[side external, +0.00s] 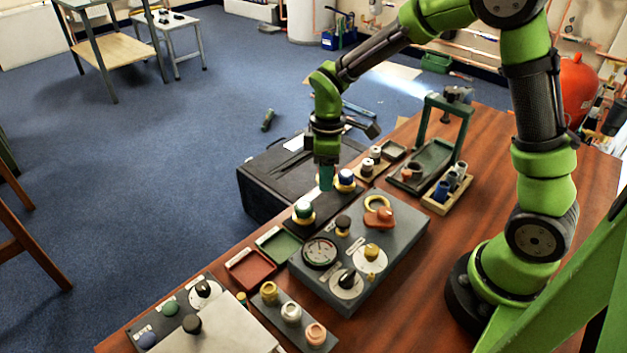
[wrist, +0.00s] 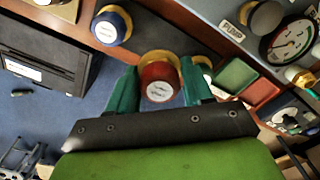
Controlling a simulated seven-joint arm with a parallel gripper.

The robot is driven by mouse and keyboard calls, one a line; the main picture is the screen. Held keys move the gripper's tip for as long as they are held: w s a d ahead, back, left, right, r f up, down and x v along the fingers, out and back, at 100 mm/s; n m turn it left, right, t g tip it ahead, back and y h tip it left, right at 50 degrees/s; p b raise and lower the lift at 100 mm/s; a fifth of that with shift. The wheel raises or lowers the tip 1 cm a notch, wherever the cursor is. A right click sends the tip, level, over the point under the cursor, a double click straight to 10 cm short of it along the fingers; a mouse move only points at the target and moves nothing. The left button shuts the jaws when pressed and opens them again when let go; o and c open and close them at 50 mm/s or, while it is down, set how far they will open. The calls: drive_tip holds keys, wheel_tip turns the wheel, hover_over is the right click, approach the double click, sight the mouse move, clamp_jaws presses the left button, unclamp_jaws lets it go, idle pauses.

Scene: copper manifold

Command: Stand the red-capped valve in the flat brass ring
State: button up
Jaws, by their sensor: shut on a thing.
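The red-capped valve (wrist: 160,82) shows in the wrist view, its red cap between my two teal fingers and brass colour visible behind it. My gripper (wrist: 159,88) is shut on it. In the side view my gripper (side external: 326,184) points down between the blue-capped valve (side external: 345,177) and the green-capped valve (side external: 304,210), and its fingers hide the red cap. I cannot tell whether the valve is lifted. A yellow, brass-like ring (side external: 377,202) shows at the back of the grey panel by an orange piece; I cannot tell surely whether it is the flat brass ring.
The grey panel (side external: 400,240) carries a gauge (side external: 319,252) and several knobs. A red tray (side external: 250,268) and a green tray (side external: 279,244) lie left of it. A strip with three cups (side external: 291,313) is in front. A black case (side external: 265,185) stands beyond the table edge.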

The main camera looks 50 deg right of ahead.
drive_tip(key=r, duration=0.3)
drive_tip(key=d+r, duration=0.1)
drive_tip(key=shift+s+r, duration=0.25)
drive_tip(key=shift+r, duration=0.1)
drive_tip(key=s+d, duration=0.3)
drive_tip(key=s, duration=0.7)
drive_tip(key=shift+s+f, duration=0.2)
drive_tip(key=shift+f, duration=2.55)
drive_tip(key=shift+f, duration=0.35)
drive_tip(key=shift+f, duration=0.45)
drive_tip(key=o, duration=0.8)
